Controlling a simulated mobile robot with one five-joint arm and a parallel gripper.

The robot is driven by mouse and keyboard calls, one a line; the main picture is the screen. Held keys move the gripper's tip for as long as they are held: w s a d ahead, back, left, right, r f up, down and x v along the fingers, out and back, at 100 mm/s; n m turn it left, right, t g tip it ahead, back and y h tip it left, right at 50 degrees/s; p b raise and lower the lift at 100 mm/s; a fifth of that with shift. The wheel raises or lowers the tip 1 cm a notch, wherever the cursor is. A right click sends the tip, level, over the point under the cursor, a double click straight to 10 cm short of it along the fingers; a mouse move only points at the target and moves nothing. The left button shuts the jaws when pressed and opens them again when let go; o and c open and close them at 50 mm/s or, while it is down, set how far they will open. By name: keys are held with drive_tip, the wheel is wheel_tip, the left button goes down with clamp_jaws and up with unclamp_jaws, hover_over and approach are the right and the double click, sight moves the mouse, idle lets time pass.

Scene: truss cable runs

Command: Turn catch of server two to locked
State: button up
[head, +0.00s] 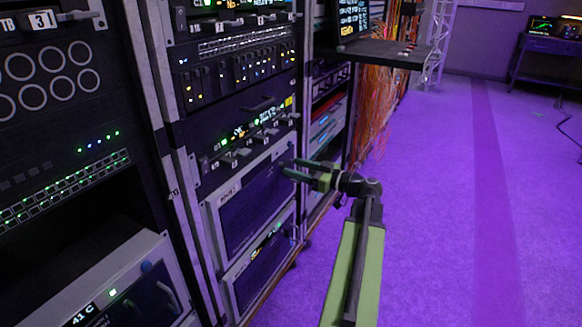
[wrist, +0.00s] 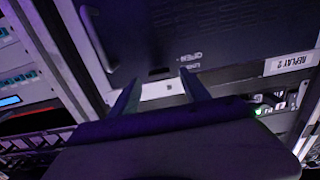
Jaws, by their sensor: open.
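Server two is the upper light-framed, dark-fronted unit (head: 250,205) low in the middle rack. Its label (wrist: 290,63) reads REPLAY 2 in the wrist view. My gripper (head: 284,167) is at the unit's upper right corner; its two dark fingers also show in the wrist view (wrist: 159,77), apart with a gap between them. A small flat piece (wrist: 160,71) on the dark front shows between the fingertips and may be the catch. Printed words, one reading OPEN (wrist: 188,56), are beside the right fingertip. I cannot tell the catch's setting or whether the fingers touch it.
A grey handle (wrist: 97,40) stands out at the left of the front in the wrist view. A second similar unit (head: 262,265) is below. A dark shelf (head: 385,53) juts out at the upper right, near orange cables (head: 375,105). The purple floor (head: 440,200) at the right is clear.

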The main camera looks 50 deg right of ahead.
sight(280, 166)
drive_tip(key=shift+x, duration=1.25)
drive_tip(key=shift+c, duration=0.3)
clamp_jaws()
